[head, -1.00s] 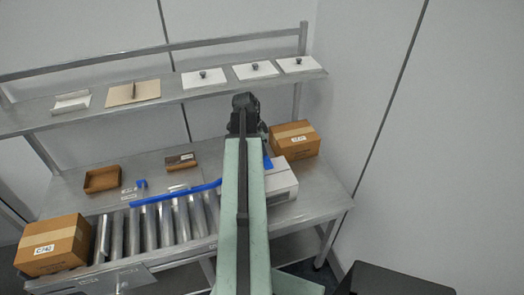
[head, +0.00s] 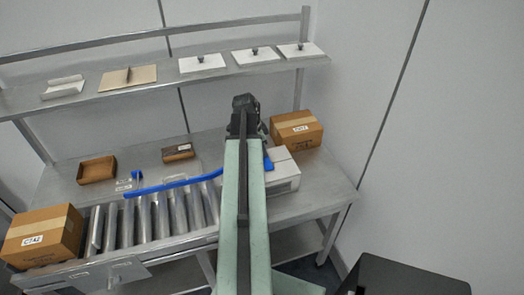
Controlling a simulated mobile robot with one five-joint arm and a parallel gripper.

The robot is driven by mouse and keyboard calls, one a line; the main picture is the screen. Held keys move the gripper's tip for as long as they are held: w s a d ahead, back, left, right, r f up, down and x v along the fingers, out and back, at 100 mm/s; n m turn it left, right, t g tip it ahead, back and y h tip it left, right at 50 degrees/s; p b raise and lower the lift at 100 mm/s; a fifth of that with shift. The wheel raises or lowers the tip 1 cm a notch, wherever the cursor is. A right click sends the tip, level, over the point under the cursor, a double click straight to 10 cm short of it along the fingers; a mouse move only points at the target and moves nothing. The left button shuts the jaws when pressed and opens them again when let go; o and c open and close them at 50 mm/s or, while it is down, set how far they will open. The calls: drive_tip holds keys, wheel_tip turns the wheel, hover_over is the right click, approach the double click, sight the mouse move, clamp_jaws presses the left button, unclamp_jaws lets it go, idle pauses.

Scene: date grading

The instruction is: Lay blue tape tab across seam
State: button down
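A white box (head: 284,175) stands on the metal bench, partly hidden behind my arm. A blue piece (head: 268,161) shows at its left edge beside my arm; I cannot tell if it is the tape tab. A small blue item (head: 137,175) sits on the bench near the small labels. My gripper (head: 245,112) is the dark end of the arm, above the back of the bench left of the white box. Its fingers are not distinct, and any held thing is hidden. The seam is not visible.
A long blue bar (head: 172,185) runs along the rollers (head: 162,217). Cardboard boxes stand at left (head: 42,236) and right (head: 296,130). An open brown tray (head: 97,170) and a small brown box (head: 178,152) lie behind. An upper shelf (head: 130,92) holds several flat pieces.

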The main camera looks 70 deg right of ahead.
drive_tip(key=shift+f, duration=0.25)
idle(0.6)
drive_tip(key=c, duration=1.6)
unclamp_jaws()
drive_tip(key=shift+c, duration=0.6)
drive_tip(key=shift+r, duration=0.1)
wheel_tip(320, 180, up, 7)
drive_tip(key=p, duration=0.7)
